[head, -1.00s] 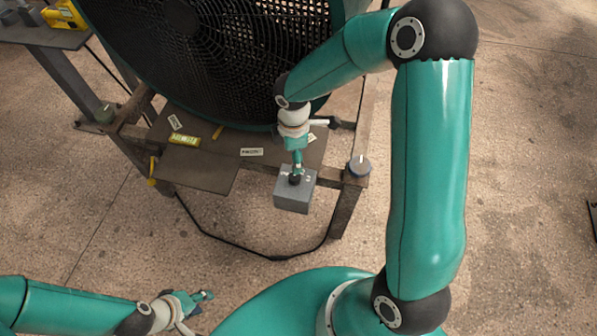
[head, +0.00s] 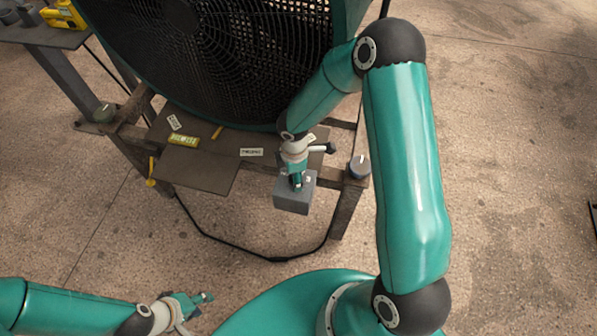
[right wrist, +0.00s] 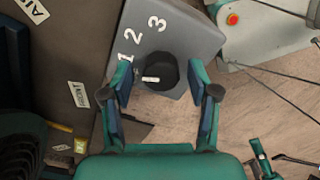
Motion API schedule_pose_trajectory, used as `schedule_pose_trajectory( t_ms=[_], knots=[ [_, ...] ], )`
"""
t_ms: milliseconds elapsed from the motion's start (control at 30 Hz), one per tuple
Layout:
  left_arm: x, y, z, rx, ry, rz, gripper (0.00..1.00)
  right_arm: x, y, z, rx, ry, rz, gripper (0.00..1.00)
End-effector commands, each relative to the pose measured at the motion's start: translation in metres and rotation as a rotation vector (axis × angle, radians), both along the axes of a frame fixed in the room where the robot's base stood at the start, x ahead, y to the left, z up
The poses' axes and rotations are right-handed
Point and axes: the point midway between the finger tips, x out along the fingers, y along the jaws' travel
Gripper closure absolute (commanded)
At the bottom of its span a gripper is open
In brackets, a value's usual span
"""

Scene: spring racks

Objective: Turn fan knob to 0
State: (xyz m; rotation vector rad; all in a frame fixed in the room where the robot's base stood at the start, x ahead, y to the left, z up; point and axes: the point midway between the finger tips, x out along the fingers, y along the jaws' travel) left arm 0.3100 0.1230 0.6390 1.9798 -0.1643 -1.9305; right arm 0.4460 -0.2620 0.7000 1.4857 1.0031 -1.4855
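The fan knob (right wrist: 160,72) is a round black dial with a short white mark. It sits on a grey box (right wrist: 190,30) printed with 1, 2 and 3. The white mark lies flat across the knob's lower left; the 0 is not visible. In the head view the grey box (head: 291,202) stands at the platform's front edge, its knob mostly hidden by my right gripper (head: 297,186). In the right wrist view that gripper (right wrist: 163,75) is open, fingers on either side of the knob, with gaps visible. My left gripper (head: 208,303) is open and empty, far from the box.
A large teal fan (head: 215,60) stands behind the box. Labels and a yellow tag (head: 184,140) lie on the dark platform (head: 205,172). A black cable (head: 240,252) loops below. Open floor lies right.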

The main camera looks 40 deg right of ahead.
Motion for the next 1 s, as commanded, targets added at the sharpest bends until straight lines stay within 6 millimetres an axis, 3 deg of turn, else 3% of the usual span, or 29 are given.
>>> schedule_pose_trajectory(
  t_ms=[33,267,300,367,500,1000],
  knots=[
    [0.0,0.0,0.0,0.0,0.0,0.0,0.6,0.0,0.0,0.0,0.0,0.0,0.0,0.53],
    [0.0,0.0,0.0,0.0,0.0,0.0,0.6,0.0,0.0,0.0,0.0,0.0,-0.001,0.91],
    [-0.001,-0.003,0.0,-0.001,0.001,-0.012,0.6,0.0,-0.024,0.0,-0.002,-0.002,-0.018,0.96],
    [0.0,0.0,0.0,0.0,0.0,0.001,0.6,0.0,-0.01,0.0,0.0,-0.001,-0.004,0.96],
    [0.0,0.0,0.001,0.0,0.0,0.0,0.6,0.001,-0.003,0.001,0.0,-0.005,0.01,0.96],
    [0.0,0.0,0.009,0.0,0.0,0.0,0.6,0.002,0.001,0.003,0.002,-0.007,0.283,0.96]
  ],
)
